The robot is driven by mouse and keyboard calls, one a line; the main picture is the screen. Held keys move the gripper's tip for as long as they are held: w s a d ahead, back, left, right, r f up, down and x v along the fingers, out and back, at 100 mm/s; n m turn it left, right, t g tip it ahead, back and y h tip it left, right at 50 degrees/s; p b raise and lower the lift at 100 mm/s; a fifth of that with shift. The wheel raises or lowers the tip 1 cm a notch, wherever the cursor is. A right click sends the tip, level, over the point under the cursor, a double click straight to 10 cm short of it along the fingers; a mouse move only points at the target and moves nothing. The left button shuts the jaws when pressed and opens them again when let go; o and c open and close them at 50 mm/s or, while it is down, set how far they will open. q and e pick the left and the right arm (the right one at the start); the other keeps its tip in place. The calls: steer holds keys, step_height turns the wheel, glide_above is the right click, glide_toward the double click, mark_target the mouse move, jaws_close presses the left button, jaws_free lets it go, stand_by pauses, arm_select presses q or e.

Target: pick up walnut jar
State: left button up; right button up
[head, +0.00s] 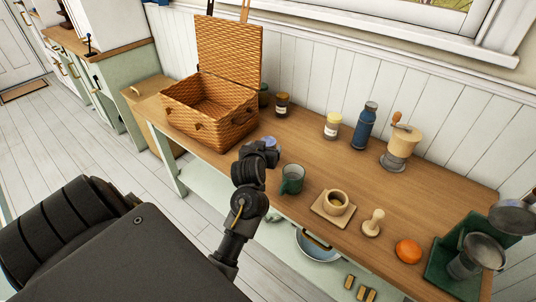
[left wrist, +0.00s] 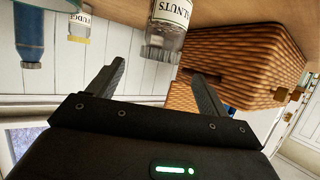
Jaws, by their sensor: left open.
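My right gripper is not in view.
An open wicker basket (head: 210,110) stands left of the jar. A yellow-lidded jar (head: 332,126), a blue bottle (head: 365,125) and a grinder (head: 401,146) stand to the right. Bare counter lies between.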

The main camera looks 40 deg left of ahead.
mark_target(268, 142)
arm_select(q)
steer(key=shift+x, duration=2.6)
steer(key=shift+r, duration=0.1)
steer(key=shift+c, duration=0.3)
steer(key=shift+c, duration=1.2)
steer(key=c, duration=1.4)
